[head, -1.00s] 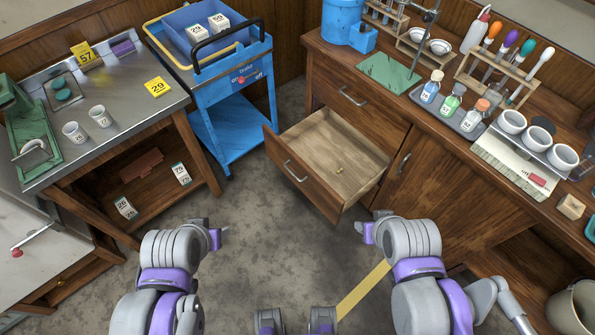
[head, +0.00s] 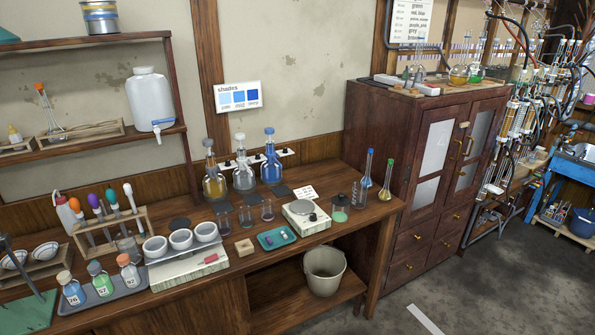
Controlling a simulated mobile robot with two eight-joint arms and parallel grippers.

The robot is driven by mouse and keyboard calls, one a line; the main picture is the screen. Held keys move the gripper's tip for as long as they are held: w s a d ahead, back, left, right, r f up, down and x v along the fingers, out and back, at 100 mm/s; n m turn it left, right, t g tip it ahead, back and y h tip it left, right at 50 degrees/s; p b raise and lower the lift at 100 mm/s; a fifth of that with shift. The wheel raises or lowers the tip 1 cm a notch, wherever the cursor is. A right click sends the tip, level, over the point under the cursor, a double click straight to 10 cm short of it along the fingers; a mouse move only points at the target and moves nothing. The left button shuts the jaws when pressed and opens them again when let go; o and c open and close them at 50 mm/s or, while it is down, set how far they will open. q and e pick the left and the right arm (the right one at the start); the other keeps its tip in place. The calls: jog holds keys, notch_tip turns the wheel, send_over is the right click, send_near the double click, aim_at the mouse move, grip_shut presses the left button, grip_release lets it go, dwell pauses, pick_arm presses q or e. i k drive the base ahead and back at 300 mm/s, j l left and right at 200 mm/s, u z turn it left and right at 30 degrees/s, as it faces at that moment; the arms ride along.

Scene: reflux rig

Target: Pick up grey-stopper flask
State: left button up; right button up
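Three stoppered flasks stand in a row at the back of the wooden bench in the head view. The middle flask (head: 243,176) has a pale grey top and clear-looking contents; I take it as the grey-stopper flask. The left flask (head: 214,185) holds something amber and has a darker top. The right flask (head: 271,170) is blue with a blue top. All three stand upright, close together. Neither of my grippers is in view.
Small beakers (head: 246,216), a balance (head: 306,215) and a teal tray (head: 276,237) stand in front of the flasks. Slim blue-stopper (head: 364,187) and green-stopper (head: 386,187) flasks stand at the bench's right end. A dark cabinet (head: 419,165) is beyond. Floor at right is mostly clear.

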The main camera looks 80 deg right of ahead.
aim_at(385, 195)
jog(key=l+z, duration=0.2)
jog(key=z, duration=2.85)
jog(key=i+l+z, duration=0.15)
jog(key=i+l, duration=0.35)
jog(key=i+l+u, duration=0.1)
jog(key=i+l, duration=0.4)
jog(key=i+l+u, duration=0.15)
jog(key=i+l, duration=0.35)
jog(key=i+l+u, duration=0.1)
jog(key=i+l, duration=0.35)
jog(key=l, duration=0.2)
